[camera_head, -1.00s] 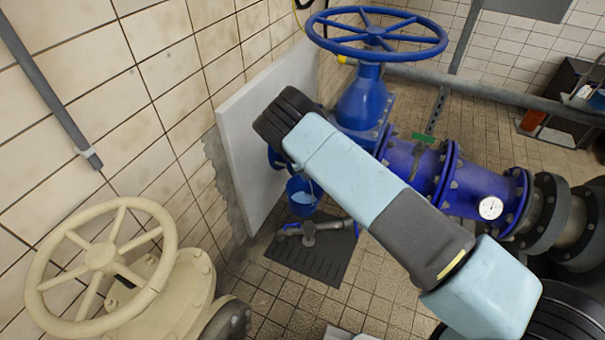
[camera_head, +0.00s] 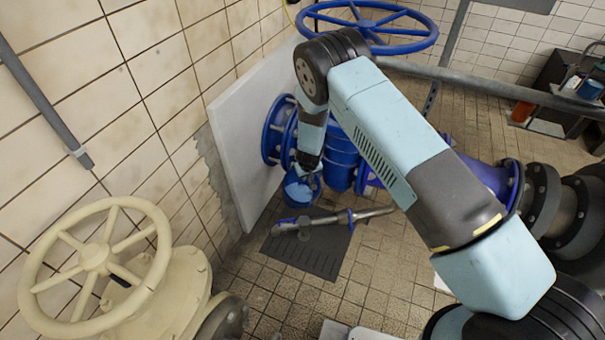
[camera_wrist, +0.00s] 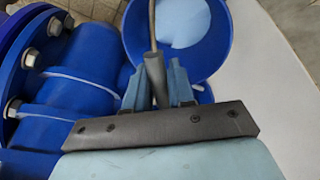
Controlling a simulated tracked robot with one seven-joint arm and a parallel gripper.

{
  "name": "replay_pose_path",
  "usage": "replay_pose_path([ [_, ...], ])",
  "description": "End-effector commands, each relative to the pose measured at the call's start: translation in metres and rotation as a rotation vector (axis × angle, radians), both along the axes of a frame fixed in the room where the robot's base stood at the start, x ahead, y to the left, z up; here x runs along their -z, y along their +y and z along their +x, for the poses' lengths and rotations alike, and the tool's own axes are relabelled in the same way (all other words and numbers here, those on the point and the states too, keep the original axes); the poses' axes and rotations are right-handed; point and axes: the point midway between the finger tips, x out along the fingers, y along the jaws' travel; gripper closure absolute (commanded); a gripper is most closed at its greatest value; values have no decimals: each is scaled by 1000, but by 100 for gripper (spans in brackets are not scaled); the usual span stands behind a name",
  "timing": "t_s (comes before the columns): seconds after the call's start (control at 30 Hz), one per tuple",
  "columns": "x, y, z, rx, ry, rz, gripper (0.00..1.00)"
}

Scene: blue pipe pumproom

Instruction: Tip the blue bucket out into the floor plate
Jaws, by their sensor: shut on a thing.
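The blue bucket (camera_head: 299,192) hangs below my gripper (camera_head: 306,166) in the head view, just above or at the far edge of the dark floor plate (camera_head: 311,256). In the wrist view my gripper (camera_wrist: 158,85) is shut on the bucket's thin handle. The bucket (camera_wrist: 213,62) shows behind the fingers there, with pale blue liquid inside. It looks about upright. I cannot tell how far the bucket's bottom is from the floor.
A white board (camera_head: 238,142) leans on the tiled wall left of the bucket. The blue pipe with flanges (camera_head: 275,130) stands close behind and right of it. A cream handwheel (camera_head: 95,258) is at the front left.

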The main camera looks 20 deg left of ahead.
Motion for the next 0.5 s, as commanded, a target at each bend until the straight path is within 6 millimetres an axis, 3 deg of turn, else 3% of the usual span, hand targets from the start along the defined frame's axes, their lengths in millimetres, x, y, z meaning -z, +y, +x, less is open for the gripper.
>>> replay_pose_path([
  [0.5, -2, -16, -10, 3, -62, 89, 100],
])
